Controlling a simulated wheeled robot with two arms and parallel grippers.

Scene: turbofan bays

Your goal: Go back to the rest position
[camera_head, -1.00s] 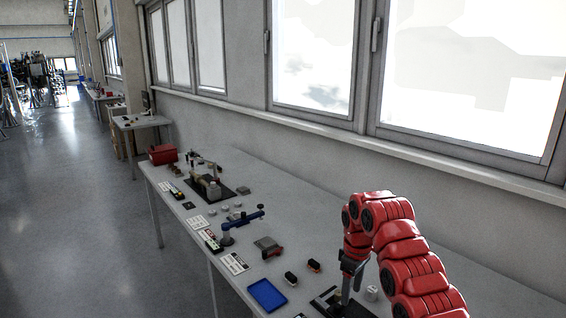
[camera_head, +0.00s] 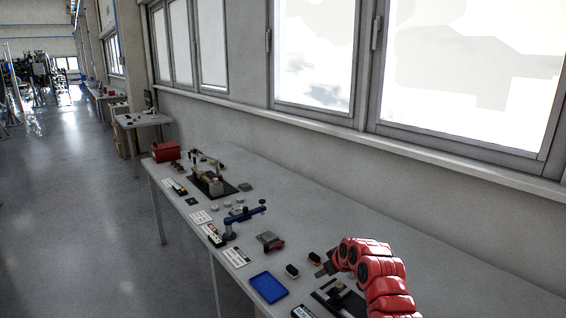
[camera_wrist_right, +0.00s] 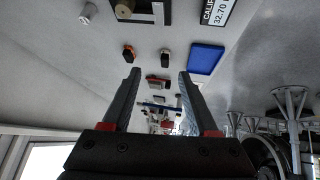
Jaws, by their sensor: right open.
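My right arm, red, reaches in from the lower right in the head view, low over the near end of the workbench (camera_head: 290,205). My left gripper is not in view.
A blue tray (camera_head: 268,288) and a dark fixture (camera_head: 338,296) lie near the gripper. Windows line the wall; the floor at left is clear.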

